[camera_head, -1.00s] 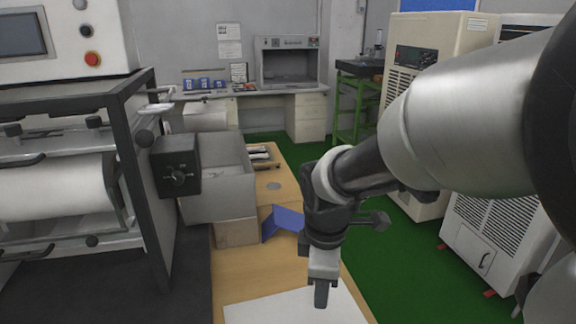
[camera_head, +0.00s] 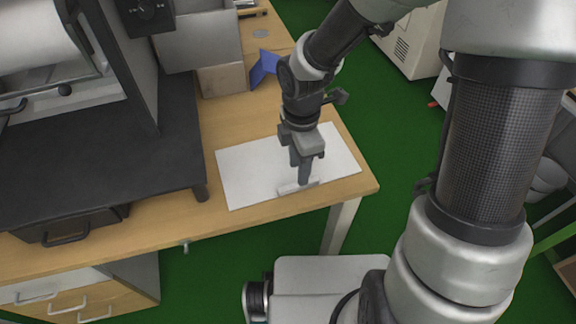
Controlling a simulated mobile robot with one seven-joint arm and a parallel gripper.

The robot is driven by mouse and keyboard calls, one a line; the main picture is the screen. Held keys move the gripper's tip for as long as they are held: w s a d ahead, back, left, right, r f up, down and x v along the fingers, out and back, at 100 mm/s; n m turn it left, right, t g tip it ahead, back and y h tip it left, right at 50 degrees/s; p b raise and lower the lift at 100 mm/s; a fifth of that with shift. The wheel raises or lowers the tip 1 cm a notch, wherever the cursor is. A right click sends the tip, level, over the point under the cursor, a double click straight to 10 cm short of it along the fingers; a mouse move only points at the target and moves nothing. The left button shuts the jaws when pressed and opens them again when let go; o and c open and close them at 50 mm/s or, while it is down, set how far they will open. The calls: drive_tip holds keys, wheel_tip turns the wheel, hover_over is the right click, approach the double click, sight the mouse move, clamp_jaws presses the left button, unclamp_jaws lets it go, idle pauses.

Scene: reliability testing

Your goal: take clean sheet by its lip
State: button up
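A white sheet (camera_head: 248,178) lies flat on the wooden table near its front right corner. A small raised pale lip (camera_head: 291,189) shows at the sheet's front edge. My gripper (camera_head: 303,184) points down over the sheet with its fingertips at the lip. The fingers overlap each other from this angle, so I cannot tell how far apart they are or whether they grip the lip. Part of the lip is hidden behind the fingers.
The wooden table (camera_head: 225,222) ends just past the sheet. A black platform (camera_head: 100,165) of the machine stands to the left. A grey box (camera_head: 200,40), a cardboard box (camera_head: 222,80) and a blue folded piece (camera_head: 264,66) are behind. Green floor lies to the right.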

wheel_tip(320, 180, down, 5)
drive_tip(key=b, duration=0.2)
drive_tip(key=shift+s+f+b, duration=0.15)
drive_tip(key=shift+f+b, duration=0.05)
drive_tip(key=shift+b, duration=0.1)
drive_tip(key=shift+r, duration=0.1)
clamp_jaws()
